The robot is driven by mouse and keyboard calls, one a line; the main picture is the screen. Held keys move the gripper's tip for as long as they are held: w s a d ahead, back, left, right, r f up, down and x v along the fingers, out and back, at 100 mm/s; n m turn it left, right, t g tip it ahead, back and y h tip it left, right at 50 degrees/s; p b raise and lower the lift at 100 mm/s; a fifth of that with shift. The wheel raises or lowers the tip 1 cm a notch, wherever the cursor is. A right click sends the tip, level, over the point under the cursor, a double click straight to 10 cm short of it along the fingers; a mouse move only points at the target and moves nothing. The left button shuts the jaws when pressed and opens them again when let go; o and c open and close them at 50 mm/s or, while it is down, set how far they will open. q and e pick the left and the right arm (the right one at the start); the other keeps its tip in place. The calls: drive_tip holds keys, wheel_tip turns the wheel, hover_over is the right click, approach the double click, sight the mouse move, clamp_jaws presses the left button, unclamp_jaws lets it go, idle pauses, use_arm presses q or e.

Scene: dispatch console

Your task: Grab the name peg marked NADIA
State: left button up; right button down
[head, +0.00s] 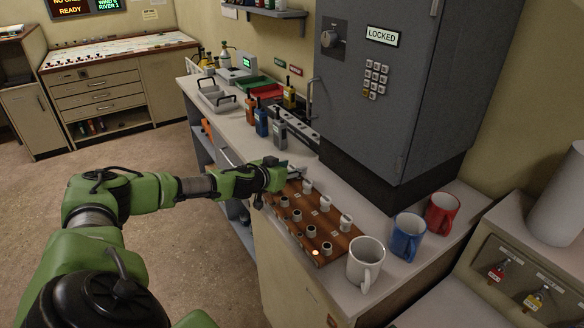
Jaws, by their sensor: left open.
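A brown wooden peg board (334,237) lies on the counter, with several pale round pegs standing in two rows. Small light labels sit on the board, but the names are too small to read, so I cannot tell which peg is NADIA. My left gripper (294,174) is open over the far end of the board and hides part of it. I cannot see anything between its fingers. My right gripper is out of view.
White (364,266), blue (407,238) and red (441,214) mugs stand right of the board. A grey locked cabinet (375,110) rises behind it. Several handheld radios (279,128) stand left of the cabinet. A small orange light (315,252) glows at the board's near end.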

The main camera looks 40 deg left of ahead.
sight(291, 167)
use_arm(q)
drive_tip(key=c, duration=0.9)
drive_tip(key=shift+r, duration=0.15)
drive_tip(key=shift+r, duration=0.6)
wheel_tip(291, 167, up, 2)
drive_tip(key=r+b+v, duration=0.1)
drive_tip(key=b+v, duration=0.2)
drive_tip(key=v, duration=0.5)
drive_tip(key=w+a+r+b+v, duration=0.1)
drive_tip(key=r+b+v, duration=0.1)
drive_tip(key=v, duration=0.6)
drive_tip(key=shift+s+b, duration=0.2)
drive_tip(key=shift+b, duration=0.3)
